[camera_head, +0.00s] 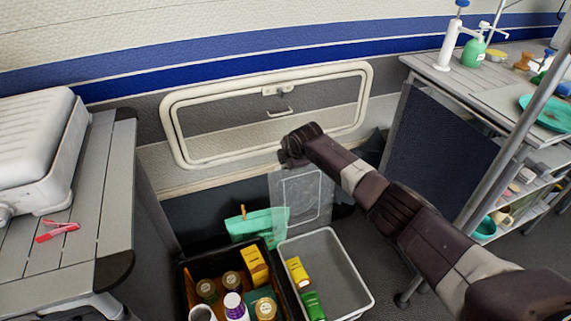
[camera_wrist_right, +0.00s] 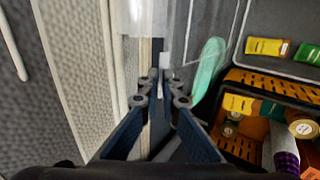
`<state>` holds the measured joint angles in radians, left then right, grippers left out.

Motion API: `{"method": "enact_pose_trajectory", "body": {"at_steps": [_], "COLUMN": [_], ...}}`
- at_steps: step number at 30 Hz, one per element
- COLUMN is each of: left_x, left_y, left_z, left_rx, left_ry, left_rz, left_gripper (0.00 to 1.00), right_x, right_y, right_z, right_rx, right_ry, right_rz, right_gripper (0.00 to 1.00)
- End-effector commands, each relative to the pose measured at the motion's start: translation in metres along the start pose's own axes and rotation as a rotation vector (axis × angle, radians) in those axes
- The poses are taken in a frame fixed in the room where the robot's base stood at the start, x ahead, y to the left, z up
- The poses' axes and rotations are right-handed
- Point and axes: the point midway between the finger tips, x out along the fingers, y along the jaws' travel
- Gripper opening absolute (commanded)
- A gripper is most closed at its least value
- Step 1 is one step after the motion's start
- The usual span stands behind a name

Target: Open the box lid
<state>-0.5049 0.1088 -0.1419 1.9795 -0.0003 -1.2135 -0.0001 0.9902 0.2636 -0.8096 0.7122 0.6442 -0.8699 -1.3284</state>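A grey open-topped box (camera_head: 352,272) stands on the floor, with a yellow carton and a green-and-yellow item inside. A clear, see-through lid (camera_head: 306,212) stands nearly upright behind the box's far edge. My right gripper (camera_head: 291,158) is at the lid's upper edge. In the right wrist view the fingers (camera_wrist_right: 161,88) are close together, with the clear lid (camera_wrist_right: 152,18) at their tips, so they appear shut on it. The grey box (camera_wrist_right: 282,68) is at that view's upper right. My left gripper is not in view.
A black crate (camera_head: 187,277) with bottles and jars stands left of the box. A teal bag (camera_head: 258,224) is behind it. A framed wall hatch (camera_head: 267,112) is just behind my right gripper. Tables stand left (camera_head: 118,200) and right (camera_head: 490,90).

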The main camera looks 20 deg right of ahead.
Motion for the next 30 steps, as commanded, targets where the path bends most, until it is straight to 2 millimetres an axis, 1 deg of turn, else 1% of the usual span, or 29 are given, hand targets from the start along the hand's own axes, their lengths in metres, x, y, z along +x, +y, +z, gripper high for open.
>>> {"method": "enact_pose_trajectory", "body": {"at_steps": [1,4,13,17,23,30], "left_x": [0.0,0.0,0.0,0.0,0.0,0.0], "left_y": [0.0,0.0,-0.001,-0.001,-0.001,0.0], "left_z": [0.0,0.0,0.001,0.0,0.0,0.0], "left_rx": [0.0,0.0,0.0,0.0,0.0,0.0], "left_ry": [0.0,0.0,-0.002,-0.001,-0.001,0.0], "left_rz": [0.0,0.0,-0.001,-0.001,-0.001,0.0], "left_gripper": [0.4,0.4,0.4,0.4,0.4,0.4], "right_x": [-0.002,-0.002,-0.001,-0.005,-0.02,-0.048], "right_y": [0.004,0.003,0.001,0.001,0.001,0.001], "right_z": [-0.001,-0.001,0.0,0.0,0.001,0.001], "right_rx": [0.0,0.0,0.0,0.0,-0.001,-0.001], "right_ry": [0.002,0.002,0.001,0.0,0.0,0.001], "right_rz": [0.008,0.006,0.002,0.002,0.003,0.004], "right_gripper": [0.09,0.2,0.2,0.2,0.2,0.2]}}
